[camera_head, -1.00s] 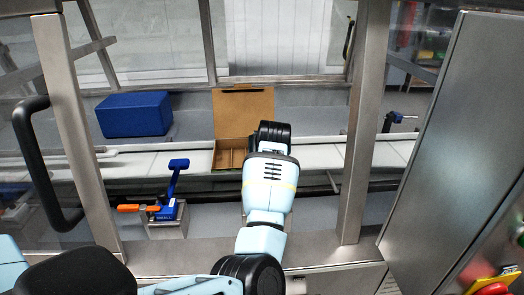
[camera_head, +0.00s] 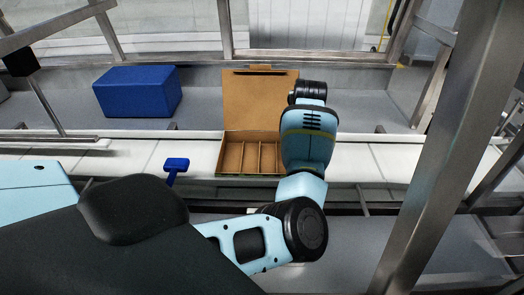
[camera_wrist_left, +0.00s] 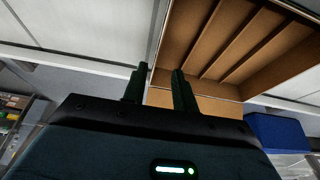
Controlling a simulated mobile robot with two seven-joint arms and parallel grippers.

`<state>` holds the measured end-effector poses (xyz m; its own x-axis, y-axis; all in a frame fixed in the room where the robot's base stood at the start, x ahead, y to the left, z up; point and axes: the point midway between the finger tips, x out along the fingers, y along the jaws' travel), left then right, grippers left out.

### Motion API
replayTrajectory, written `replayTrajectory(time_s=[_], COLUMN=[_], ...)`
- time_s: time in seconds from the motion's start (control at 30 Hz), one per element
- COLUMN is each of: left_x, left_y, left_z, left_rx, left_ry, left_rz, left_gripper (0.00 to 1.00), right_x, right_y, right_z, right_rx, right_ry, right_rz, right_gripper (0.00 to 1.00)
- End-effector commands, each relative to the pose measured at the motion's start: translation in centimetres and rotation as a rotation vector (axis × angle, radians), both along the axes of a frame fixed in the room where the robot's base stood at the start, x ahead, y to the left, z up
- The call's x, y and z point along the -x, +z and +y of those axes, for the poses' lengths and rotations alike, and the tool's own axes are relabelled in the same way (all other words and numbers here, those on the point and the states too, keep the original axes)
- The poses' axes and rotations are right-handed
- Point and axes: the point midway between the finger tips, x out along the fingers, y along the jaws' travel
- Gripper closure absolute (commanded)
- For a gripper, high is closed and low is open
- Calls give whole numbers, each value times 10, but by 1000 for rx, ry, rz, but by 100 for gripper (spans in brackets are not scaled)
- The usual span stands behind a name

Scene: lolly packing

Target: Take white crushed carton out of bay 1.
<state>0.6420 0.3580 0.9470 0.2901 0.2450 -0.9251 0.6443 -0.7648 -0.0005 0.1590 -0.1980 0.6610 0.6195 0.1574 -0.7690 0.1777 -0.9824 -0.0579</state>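An open brown cardboard carton (camera_head: 262,100) stands on the white conveyor, its lid flap raised at the back. Its inside is split by dividers into several long compartments, which look empty. It also shows in the left wrist view (camera_wrist_left: 205,104). I cannot pick out a white crushed carton in any view. My left arm reaches over the belt just right of the brown carton; its fingers are hidden in the head view. In the left wrist view my left gripper (camera_wrist_left: 158,82) has its two fingers apart with nothing between them, near the brown carton's edge. My right gripper is not in view.
A blue block (camera_head: 137,92) stands behind the conveyor (camera_head: 365,160) at the left. A blue-headed tool (camera_head: 176,164) stands left of the brown carton, partly hidden by my arm. A metal frame post (camera_head: 437,150) rises at the right. The belt right of my arm looks clear.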

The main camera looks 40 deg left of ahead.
Motion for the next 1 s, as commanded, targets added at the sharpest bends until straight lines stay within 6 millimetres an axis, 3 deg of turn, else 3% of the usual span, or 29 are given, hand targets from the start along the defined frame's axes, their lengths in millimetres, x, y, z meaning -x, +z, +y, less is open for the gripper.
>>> replayTrajectory(time_s=[0.17,0.43,0.67,1.0], left_x=[0,-6,-9,-20], left_y=[-1,-23,-29,-71], left_z=[0,5,6,12], left_rx=[0,-1,1,-1], left_ry=[0,0,0,1], left_rz=[0,2,1,2], left_gripper=[72,72,72,72], right_x=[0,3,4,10], right_y=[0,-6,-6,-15], right_z=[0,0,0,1], right_rx=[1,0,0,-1], right_ry=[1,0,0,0], right_rz=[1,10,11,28], right_gripper=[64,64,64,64])
